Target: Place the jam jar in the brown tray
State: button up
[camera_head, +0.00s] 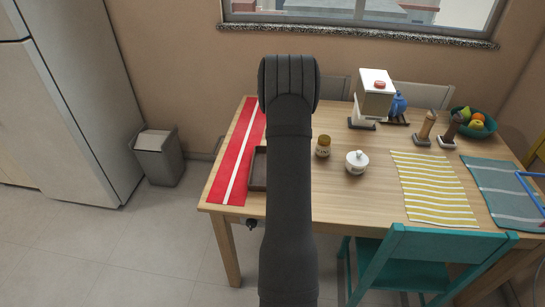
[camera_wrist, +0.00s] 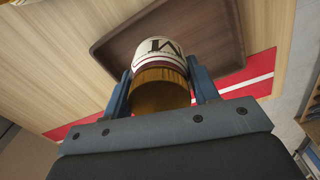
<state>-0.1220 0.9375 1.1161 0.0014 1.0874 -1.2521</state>
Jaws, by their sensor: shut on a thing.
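In the wrist view, my gripper (camera_wrist: 159,72) is shut on the jam jar (camera_wrist: 158,50), with a finger on each side. The jar has a gold lid, facing the camera, and a pale label with a dark band and a large dark letter. The brown tray (camera_wrist: 215,38) lies beyond the jar; I cannot tell the height of the jar above it. In the head view, the tray (camera_head: 258,170) shows only its left part at the table's left side. My arm hides the rest of it, the held jar and my gripper.
A red runner with a white stripe (camera_head: 237,150) lies left of the tray. Right of my arm stand another jar with a yellowish lid (camera_head: 323,146) and a white lidded pot (camera_head: 357,162). A coffee machine (camera_head: 374,95), mills (camera_head: 426,128) and a fruit bowl (camera_head: 473,122) stand farther right.

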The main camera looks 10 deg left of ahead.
jog(key=a+f, duration=0.1)
jog(key=w+a+f, duration=0.1)
jog(key=a, duration=0.1)
jog(key=shift+w+a+f, duration=0.1)
jog(key=shift+w+a, duration=0.05)
jog(key=shift+w, duration=0.05)
jog(key=shift+f, duration=1.9)
jog(key=shift+f, duration=0.15)
jog(key=o, duration=1.2)
jog(key=shift+o, duration=0.2)
notch_tip(320, 180, up, 12)
